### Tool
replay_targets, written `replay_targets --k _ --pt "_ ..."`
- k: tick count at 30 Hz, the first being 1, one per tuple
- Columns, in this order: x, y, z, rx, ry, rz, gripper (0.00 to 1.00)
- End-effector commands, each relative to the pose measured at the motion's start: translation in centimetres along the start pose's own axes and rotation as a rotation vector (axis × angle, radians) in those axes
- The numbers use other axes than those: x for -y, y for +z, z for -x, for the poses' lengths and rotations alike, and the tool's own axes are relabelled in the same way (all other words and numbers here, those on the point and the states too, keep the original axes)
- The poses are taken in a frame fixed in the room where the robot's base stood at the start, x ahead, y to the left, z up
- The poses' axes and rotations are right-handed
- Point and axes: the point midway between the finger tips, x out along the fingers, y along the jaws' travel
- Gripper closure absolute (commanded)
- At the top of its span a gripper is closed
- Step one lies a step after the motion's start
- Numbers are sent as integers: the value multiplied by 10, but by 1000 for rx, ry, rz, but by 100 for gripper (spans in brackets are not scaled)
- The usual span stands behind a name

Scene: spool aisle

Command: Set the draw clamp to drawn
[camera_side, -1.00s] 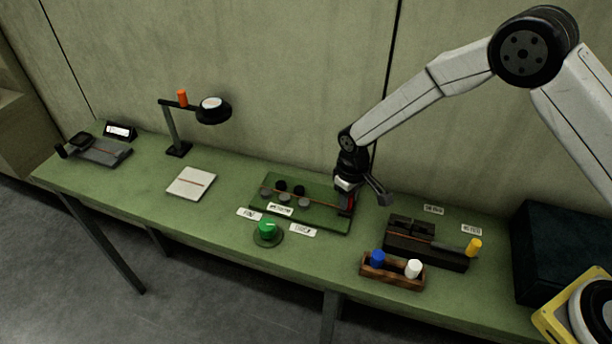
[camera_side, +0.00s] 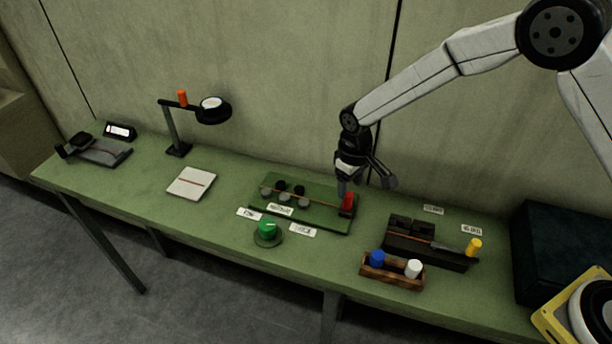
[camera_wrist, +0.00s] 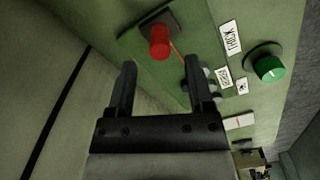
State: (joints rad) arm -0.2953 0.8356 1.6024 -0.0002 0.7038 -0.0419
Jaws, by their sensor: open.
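A red upright handle (camera_side: 348,201) stands on a dark block at the right end of the green board (camera_side: 325,222). The handle also shows in the wrist view (camera_wrist: 159,43), beyond my fingertips. No label readable here names the draw clamp, so I cannot tell for sure that this is it. A thin reddish strand runs from the handle along the board past several small grey and black rollers (camera_side: 299,190). My gripper (camera_side: 343,191) is just above and behind the handle. In the wrist view my gripper (camera_wrist: 160,70) has its fingers apart with nothing between them.
A green dial (camera_side: 267,231) with small labels sits in front of the board. To the right are a black block with a yellow knob (camera_side: 475,245) and a wooden holder (camera_side: 392,279) with blue and white pegs. A lamp (camera_side: 212,110) and pad (camera_side: 191,184) stand left.

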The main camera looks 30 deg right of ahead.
Motion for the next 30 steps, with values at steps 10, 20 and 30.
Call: replay_targets --k 10,20,30 --pt "0 0 29 0 0 0 33" --pt "0 0 30 0 0 0 33" --pt "-16 20 46 -27 2 -40 33"
